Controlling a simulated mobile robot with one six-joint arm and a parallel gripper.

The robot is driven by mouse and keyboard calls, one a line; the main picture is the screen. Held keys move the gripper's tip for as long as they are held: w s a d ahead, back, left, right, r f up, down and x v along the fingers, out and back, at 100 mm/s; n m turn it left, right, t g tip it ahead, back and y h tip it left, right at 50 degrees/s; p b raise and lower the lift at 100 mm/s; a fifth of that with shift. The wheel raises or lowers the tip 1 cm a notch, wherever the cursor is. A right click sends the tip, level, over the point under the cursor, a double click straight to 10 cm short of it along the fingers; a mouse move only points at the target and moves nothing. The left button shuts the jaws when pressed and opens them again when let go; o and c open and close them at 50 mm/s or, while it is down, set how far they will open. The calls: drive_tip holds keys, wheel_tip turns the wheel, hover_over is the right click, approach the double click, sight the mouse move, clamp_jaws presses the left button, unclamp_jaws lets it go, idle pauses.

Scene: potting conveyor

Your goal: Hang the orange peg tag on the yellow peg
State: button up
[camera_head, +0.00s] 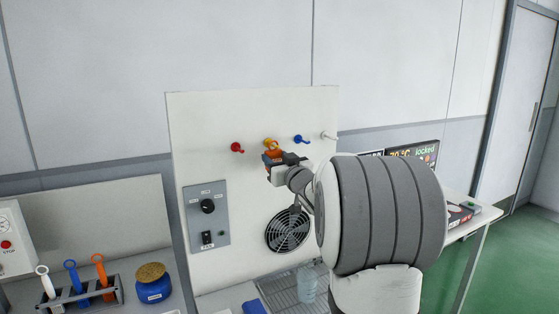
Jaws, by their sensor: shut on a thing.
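A white upright panel (255,110) carries a row of pegs. The yellow peg (270,143) is in this row, between a red peg (237,147) and a blue peg (301,139). My gripper (275,160) is right at the yellow peg, just below it in the picture. It is shut on the orange peg tag (271,155), of which only a small orange part shows. The jaws and arm hide the rest of the tag. I cannot tell whether the tag's hole is around the peg or in front of it.
A white peg (329,136) is at the row's right end. Below are a control box (207,215) and a round fan grille (288,231). A rack (85,298) with ring-topped tools and a blue jar (153,289) stand lower left.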

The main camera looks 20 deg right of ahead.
idle(0.3)
drive_tip(key=o, duration=1.3)
drive_tip(key=shift+f, duration=0.1)
drive_tip(key=s+b, duration=0.2)
drive_tip(key=s, duration=0.6)
drive_tip(key=s+a+f+g, duration=0.8)
drive_tip(key=s+f, duration=0.3)
drive_tip(key=s, duration=0.3)
drive_tip(key=s+a+f+g, duration=0.8)
drive_tip(key=s+a+f, duration=0.2)
drive_tip(key=s, duration=0.5)
drive_tip(key=shift+s+f+m+h, duration=0.15)
drive_tip(key=shift+f+m+h, duration=0.2)
drive_tip(key=shift+f, duration=0.2)
